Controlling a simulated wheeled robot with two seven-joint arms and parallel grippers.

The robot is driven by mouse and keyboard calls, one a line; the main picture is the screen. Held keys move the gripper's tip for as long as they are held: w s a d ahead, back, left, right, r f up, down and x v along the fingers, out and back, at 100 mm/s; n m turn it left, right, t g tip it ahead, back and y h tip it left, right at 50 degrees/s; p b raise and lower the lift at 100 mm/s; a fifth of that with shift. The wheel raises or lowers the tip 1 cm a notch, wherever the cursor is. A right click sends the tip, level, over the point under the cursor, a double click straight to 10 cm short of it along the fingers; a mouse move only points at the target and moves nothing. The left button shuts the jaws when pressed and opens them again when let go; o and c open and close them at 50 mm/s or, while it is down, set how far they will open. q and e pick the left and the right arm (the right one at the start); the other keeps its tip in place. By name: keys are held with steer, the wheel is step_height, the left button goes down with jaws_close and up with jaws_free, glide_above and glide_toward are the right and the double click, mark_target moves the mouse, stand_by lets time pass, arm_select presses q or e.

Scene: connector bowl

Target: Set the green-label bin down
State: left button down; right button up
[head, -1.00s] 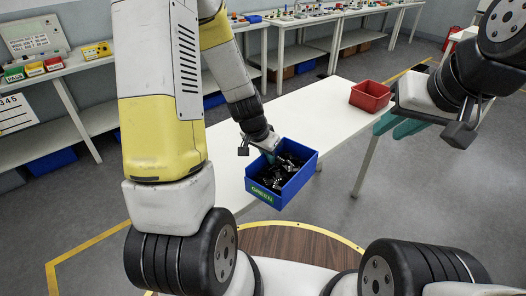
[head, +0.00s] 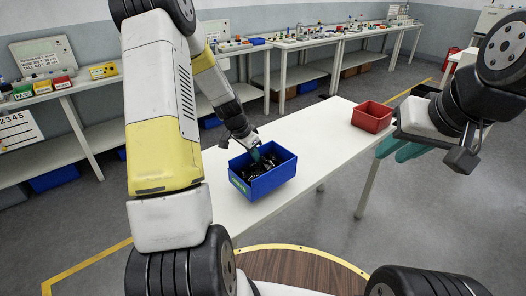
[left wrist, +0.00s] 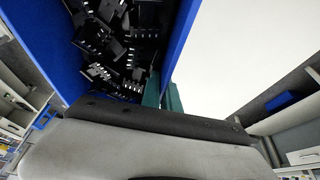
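The blue bin (head: 270,184) with a green label reading GREEN (head: 240,186) is at the near edge of the white table (head: 322,125). It holds many small black connectors (left wrist: 118,50). My left gripper (head: 262,156) has its teal fingers on either side of the bin's blue wall (left wrist: 181,38) and grips it. The bin looks roughly level; I cannot tell whether its underside touches the table. My right gripper (head: 400,149) is empty, its teal fingers apart, off the table's right side.
A red bin (head: 372,117) stands at the table's far right end. The table between the two bins is clear. Side benches (head: 300,40) with small bins and parts line the back wall.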

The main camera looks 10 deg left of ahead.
mark_target(254, 162)
arm_select(q)
steer(key=shift+w+a, duration=0.3)
steer(key=shift+w, duration=0.05)
steer(key=shift+w+f, duration=0.1)
steer(key=shift+f, duration=1.65)
steer(key=shift+f, duration=0.15)
steer(key=c, duration=1.6)
jaws_free()
steer(key=v, duration=1.2)
steer(key=s+d+r+n+t, duration=0.1)
steer(key=s+d+r, duration=0.2)
steer(key=s+r, duration=0.3)
steer(key=s+d+r+n, duration=0.25)
steer(key=s+r, duration=0.25)
steer(key=r, duration=0.4)
steer(key=s+d+r+n, duration=0.1)
steer(key=s, duration=0.4)
steer(key=s+d+r+n+t, duration=0.1)
steer(key=s+r, duration=0.1)
steer(key=s, duration=0.3)
steer(key=s+d+r+n, duration=0.1)
steer(key=s+r, duration=0.1)
steer(key=s, duration=0.2)
steer(key=shift+s+d+n+t+y, duration=0.2)
steer(key=shift+s+n+t+y, duration=0.1)
steer(key=shift+s, duration=0.1)
